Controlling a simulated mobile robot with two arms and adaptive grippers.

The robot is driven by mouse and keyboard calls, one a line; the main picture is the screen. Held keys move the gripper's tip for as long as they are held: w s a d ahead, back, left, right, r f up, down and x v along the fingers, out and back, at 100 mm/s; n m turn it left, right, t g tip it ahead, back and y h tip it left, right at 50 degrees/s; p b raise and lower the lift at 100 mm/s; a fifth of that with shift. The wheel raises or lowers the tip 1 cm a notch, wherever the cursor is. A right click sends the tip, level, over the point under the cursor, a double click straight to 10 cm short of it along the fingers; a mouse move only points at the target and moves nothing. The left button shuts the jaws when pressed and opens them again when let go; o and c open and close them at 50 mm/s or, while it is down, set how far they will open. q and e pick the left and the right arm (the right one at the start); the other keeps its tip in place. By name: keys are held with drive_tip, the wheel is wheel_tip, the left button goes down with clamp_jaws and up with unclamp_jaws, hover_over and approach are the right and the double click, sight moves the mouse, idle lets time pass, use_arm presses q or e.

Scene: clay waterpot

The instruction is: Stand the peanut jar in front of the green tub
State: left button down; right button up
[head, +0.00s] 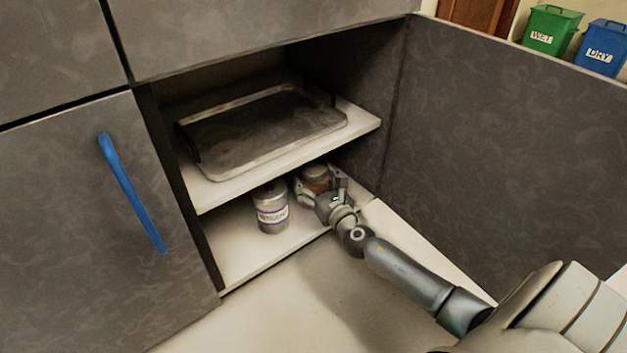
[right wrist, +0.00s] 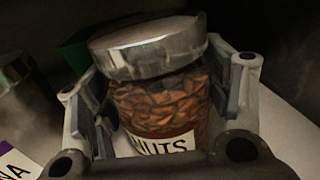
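The peanut jar (right wrist: 162,105) has a silvery lid, brown nuts and a white label reading "NUTS". It is inside the open cupboard, at the lower shelf, and shows partly in the head view (head: 315,176). My right gripper (head: 321,186) has its fingers on either side of the jar, close to the glass. Whether both pads press on it is not clear. A green tub with the label "WET" (head: 551,29) stands at the far upper right. A dark green thing (right wrist: 77,53) shows behind the jar in the right wrist view, mostly hidden. My left gripper is not in view.
A grey-lidded jar with a purple-edged label (head: 271,207) stands left of my right gripper on the lower shelf. The upper shelf (head: 362,124), bearing a metal tray (head: 262,130), is close overhead. An open door panel (head: 500,130) stands right. A blue "DRY" tub (head: 602,47) is beside the green one.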

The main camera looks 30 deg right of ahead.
drive_tip(key=o, duration=0.4)
drive_tip(key=shift+o, duration=0.2)
drive_tip(key=shift+r, duration=0.1)
drive_tip(key=s+a+p, duration=0.1)
drive_tip(key=s+p, duration=0.1)
drive_tip(key=s, duration=1)
drive_tip(key=shift+a, duration=0.25)
